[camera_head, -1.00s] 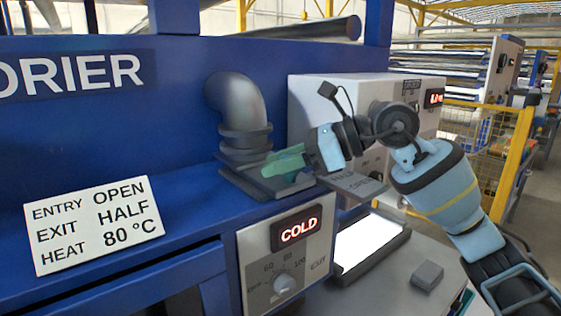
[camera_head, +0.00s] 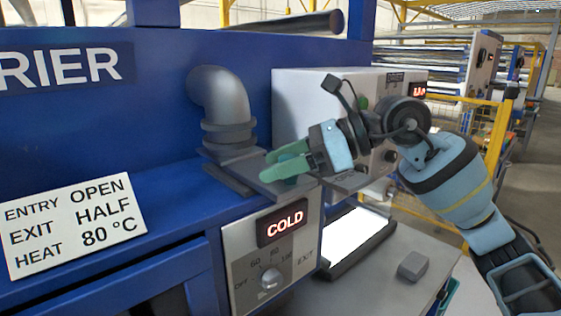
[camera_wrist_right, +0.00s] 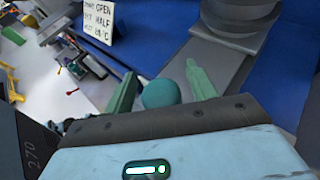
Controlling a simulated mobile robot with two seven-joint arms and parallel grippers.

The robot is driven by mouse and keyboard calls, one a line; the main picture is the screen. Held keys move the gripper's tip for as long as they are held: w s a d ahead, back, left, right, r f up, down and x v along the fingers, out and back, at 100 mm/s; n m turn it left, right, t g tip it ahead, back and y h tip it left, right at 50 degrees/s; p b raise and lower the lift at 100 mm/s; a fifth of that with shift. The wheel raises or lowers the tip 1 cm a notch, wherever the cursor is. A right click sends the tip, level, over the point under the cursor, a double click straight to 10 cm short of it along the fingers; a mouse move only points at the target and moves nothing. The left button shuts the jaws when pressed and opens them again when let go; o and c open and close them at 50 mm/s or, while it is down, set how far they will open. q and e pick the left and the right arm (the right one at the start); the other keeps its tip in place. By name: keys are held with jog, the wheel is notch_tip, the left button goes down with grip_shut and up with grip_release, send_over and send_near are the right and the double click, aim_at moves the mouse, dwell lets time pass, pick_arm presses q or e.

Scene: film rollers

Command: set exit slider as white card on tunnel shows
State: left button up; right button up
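The white card (camera_head: 72,226) on the blue tunnel reads entry OPEN, exit HALF, heat 80 °C. A grey slider plate (camera_head: 255,182) lies on the tunnel top at the foot of a grey elbow duct (camera_head: 220,105). My right gripper (camera_head: 283,161) is over the plate's right part, fingers pointing left. In the right wrist view its two green fingers (camera_wrist_right: 160,85) stand apart, with a teal round knob (camera_wrist_right: 160,93) between them and gaps visible on both sides. The knob is hidden in the head view. My left gripper is not in view.
The exit control panel (camera_head: 272,250) has a red COLD display and a dial (camera_head: 270,281). A white control box (camera_head: 310,105) stands behind my right arm. A bright lit panel (camera_head: 355,238) and a small grey block (camera_head: 413,265) are at the lower right.

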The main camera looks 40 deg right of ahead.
jog(key=shift+s+d, duration=0.15)
jog(key=shift+d, duration=0.1)
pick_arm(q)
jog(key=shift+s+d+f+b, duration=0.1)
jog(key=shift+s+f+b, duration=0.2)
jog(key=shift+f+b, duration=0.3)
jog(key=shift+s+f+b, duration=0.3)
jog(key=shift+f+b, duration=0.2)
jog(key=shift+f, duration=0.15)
pick_arm(e)
jog(key=v, duration=0.7)
jog(key=shift+r, duration=0.2)
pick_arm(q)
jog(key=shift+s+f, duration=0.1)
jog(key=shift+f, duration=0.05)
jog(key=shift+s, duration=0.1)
